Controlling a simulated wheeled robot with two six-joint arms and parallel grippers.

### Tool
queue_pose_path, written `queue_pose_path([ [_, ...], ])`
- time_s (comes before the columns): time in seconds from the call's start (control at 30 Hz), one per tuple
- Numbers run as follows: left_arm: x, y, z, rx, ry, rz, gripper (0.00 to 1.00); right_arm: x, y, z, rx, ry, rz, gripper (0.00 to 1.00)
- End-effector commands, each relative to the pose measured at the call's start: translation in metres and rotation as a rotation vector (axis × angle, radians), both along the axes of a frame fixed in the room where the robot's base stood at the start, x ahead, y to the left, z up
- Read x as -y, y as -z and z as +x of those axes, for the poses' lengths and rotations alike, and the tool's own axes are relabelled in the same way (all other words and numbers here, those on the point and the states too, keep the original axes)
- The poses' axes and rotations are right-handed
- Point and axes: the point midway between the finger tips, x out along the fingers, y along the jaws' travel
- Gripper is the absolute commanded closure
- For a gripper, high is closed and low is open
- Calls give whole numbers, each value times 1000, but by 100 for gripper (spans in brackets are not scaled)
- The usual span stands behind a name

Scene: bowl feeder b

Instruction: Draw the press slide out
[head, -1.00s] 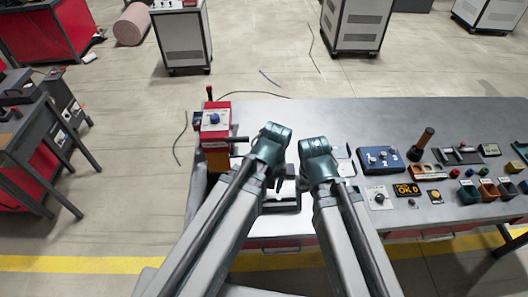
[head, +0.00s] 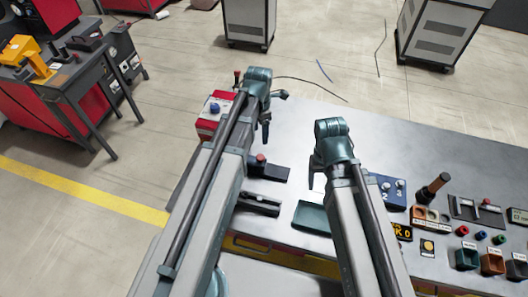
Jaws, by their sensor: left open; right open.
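A red press-like unit (head: 208,124) with a blue knob stands at the left end of the bench, partly hidden behind my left arm. A dark block with a red knob (head: 271,172) and a dark slotted bar (head: 258,204) lie to its right, both partly covered by my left arm. I cannot tell which part is the press slide. My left gripper (head: 266,128) is open, above the bench to the right of the red unit, with nothing visible in it. My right gripper (head: 312,178) is open and empty, above the middle of the bench.
A dark green tray (head: 312,217) lies on the bench front, left of my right arm. A blue box (head: 391,190), an upright brown-topped handle (head: 434,187) and several coloured bins (head: 492,262) crowd the right side. The back of the bench (head: 400,140) is clear.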

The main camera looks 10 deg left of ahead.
Motion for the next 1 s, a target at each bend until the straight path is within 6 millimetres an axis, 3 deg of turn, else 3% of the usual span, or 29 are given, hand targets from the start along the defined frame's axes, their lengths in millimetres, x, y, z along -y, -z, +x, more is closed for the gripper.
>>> queue_pose_path([
  [0.23,0,3,0,1,-7,-1,29,0,4,0,0,-1,0,29],
  [0.43,0,18,0,1,-5,-1,29,0,18,0,0,-3,-1,29],
  [1.0,0,95,0,0,-4,0,29,0,95,0,0,-4,-1,29],
])
